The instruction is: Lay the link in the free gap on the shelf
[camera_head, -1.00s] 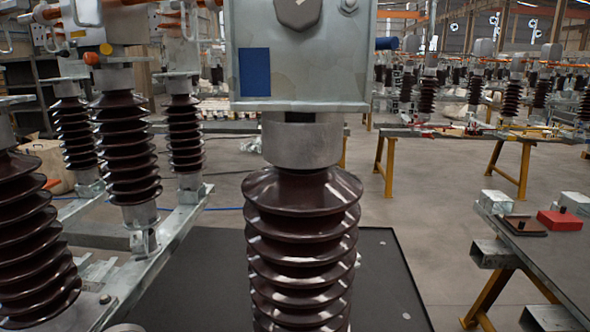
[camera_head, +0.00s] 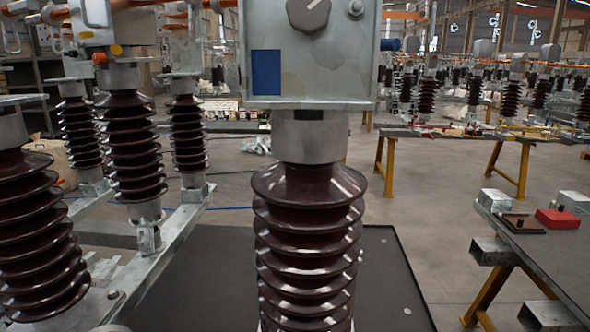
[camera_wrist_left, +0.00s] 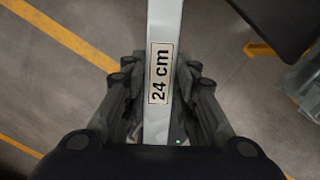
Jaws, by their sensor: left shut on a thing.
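In the left wrist view my left gripper (camera_wrist_left: 158,72) is shut on the link (camera_wrist_left: 164,25), a pale grey flat bar with a "24 cm" label. The bar runs up and down the picture between the dark fingers, and its upper end leaves the frame. The floor shows beneath it. Neither gripper shows in the head view. I cannot make out the shelf or its free gap in either view.
A brown ribbed insulator (camera_head: 308,235) under a grey metal box (camera_head: 310,75) stands close ahead. More insulators (camera_head: 131,150) stand on a frame at left. A table (camera_head: 560,250) with a red block (camera_head: 557,218) is at right. Open floor (camera_head: 430,220) lies between.

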